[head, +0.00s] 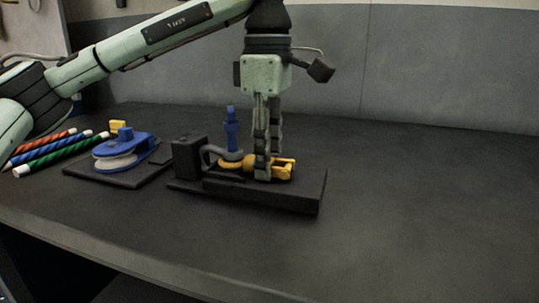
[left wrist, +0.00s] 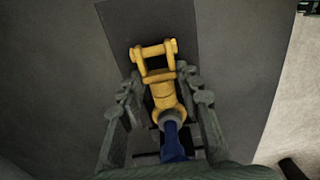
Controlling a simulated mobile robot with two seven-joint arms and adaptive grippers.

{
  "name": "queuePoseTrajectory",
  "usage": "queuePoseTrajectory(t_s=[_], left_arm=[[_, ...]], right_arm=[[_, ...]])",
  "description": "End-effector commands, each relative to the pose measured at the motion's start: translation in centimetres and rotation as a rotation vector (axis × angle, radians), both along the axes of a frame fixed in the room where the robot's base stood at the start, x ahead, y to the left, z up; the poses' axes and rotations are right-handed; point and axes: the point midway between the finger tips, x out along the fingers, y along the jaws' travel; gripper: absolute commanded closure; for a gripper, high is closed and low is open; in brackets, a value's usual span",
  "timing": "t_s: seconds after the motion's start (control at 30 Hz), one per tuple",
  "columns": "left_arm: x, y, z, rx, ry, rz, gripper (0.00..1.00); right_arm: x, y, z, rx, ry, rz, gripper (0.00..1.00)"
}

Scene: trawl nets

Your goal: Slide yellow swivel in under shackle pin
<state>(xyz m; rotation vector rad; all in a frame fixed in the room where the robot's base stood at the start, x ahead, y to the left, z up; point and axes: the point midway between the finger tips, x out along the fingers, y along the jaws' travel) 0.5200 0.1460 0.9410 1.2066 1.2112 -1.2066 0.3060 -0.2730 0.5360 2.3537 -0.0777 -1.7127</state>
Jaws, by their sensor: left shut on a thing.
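The yellow swivel (head: 283,166) lies along a black fixture base (head: 290,197). Its forked end points right in the head view and shows clearly in the left wrist view (left wrist: 157,62). My left gripper (head: 266,176) points straight down and is shut on the swivel's middle, low over the base. The swivel's other end reaches the grey shackle (head: 213,151), under the blue pin (head: 231,132); the blue pin also shows in the left wrist view (left wrist: 173,142). Whether the pin passes through the swivel's ring cannot be told. My right gripper is not in view.
A blue pulley block (head: 125,148) sits on a dark plate (head: 90,174) to the left. Red, blue and green rods (head: 62,153) lie beyond it at the far left. The dark table (head: 420,210) is clear on the right.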

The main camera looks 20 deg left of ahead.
Motion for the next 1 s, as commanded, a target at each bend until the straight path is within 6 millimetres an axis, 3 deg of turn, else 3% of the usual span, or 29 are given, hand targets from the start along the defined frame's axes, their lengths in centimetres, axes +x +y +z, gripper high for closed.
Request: queuePoseTrajectory(t_s=[0.27,0.3,0.5,0.83,1.0], left_arm=[[0.0,0.0,0.1,-0.001,-0.001,0.0,1.0],[0.0,0.0,0.1,-0.001,-0.001,0.0,0.65],[0.0,0.0,0.0,0.0,0.0,0.0,0.42],[0.0,0.0,0.2,0.0,0.0,0.0,0.42],[0.0,-0.1,2.5,-0.002,-0.003,0.0,0.42]], right_arm=[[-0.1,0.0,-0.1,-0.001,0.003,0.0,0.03],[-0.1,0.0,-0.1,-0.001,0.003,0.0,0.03],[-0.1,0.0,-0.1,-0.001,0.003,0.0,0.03],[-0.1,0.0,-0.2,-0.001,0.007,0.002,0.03],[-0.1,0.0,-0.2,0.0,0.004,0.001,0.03]])
